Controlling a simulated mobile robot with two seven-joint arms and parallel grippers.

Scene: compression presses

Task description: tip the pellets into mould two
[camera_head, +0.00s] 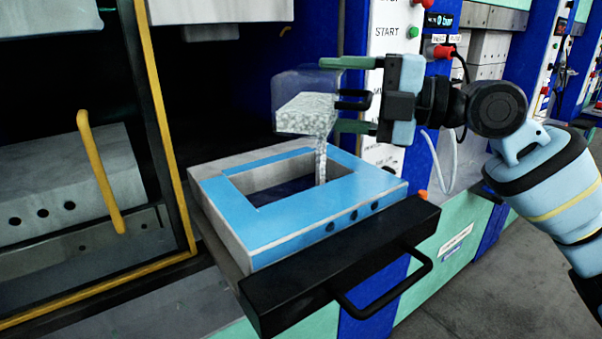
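My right gripper (352,100) comes in from the right and is shut on a clear container (300,82). The container holds pale pellets (306,112) and is above the mould. A stream of pellets (321,158) falls from its lower right side into the mould's opening. The mould (310,217) is a grey block with a blue top and a rectangular cavity (277,187). It sits on a pulled-out tray with a black front (340,268). I cannot read a number on the mould. My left gripper is not in view.
The press's black handle (395,290) sticks out at the front. A yellow-framed guard door with a yellow handle (100,172) stands at the left. A panel with a green START button (412,32) is behind my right gripper. Bare floor (500,270) shows at the lower right.

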